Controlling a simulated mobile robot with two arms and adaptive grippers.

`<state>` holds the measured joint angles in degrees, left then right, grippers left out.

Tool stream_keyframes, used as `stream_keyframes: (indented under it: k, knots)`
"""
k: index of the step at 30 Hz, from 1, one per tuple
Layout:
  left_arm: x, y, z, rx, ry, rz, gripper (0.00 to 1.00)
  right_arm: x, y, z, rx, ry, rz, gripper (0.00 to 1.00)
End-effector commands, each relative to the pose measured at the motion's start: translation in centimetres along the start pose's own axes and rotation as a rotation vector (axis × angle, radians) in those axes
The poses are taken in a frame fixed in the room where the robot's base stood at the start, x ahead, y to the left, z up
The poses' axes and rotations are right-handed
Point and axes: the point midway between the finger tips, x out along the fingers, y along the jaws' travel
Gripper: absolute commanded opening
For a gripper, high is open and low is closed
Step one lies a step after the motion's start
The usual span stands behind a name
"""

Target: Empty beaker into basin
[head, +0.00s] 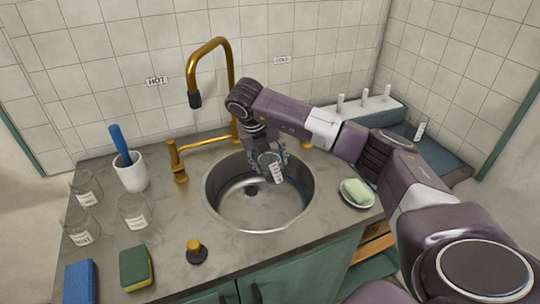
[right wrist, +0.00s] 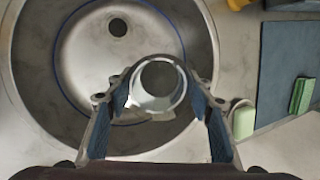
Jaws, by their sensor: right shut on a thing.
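A clear glass beaker (head: 273,168) with a white label is held over the round metal basin (head: 222,211) set in the counter. My right gripper (head: 268,160) is shut on the beaker, near the back right part of the basin. The beaker looks a little tilted in the head view; whether it holds liquid I cannot tell. In the right wrist view the beaker (right wrist: 146,101) shows as a round rim between the blue-padded fingers (right wrist: 165,110), with the basin (right wrist: 35,85) and its drain (right wrist: 117,27) beyond. My left gripper is not in view.
Several labelled glass beakers (head: 133,211) and a white cup (head: 131,176) with a blue brush stand left. A brass faucet (head: 210,43) rises behind the basin. Sponges (head: 136,268) and a black-and-brass knob (head: 196,251) lie in front; a soap dish (head: 357,193) sits right.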

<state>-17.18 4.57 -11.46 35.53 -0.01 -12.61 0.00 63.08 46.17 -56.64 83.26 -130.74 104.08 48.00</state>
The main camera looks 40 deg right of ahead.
Motion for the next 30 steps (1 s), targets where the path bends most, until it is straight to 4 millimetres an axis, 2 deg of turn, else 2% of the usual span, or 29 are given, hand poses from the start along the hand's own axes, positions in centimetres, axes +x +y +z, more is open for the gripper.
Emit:
stream_keyframes:
  k: [11, 15, 22, 30]
  knots:
    - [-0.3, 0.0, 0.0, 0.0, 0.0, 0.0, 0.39, -0.1, -0.1, 0.1, -0.008, 0.002, -0.033, 0.11]
    - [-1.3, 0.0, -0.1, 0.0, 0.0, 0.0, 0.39, -0.7, -0.2, 0.2, -0.034, 0.012, -0.12, 0.11]
    - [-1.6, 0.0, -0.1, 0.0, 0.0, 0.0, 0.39, -0.8, -0.7, 0.2, -0.078, 0.034, -0.287, 0.11]
    - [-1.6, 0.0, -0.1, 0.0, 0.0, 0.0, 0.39, -0.8, -0.8, 0.2, -0.085, 0.037, -0.313, 0.11]
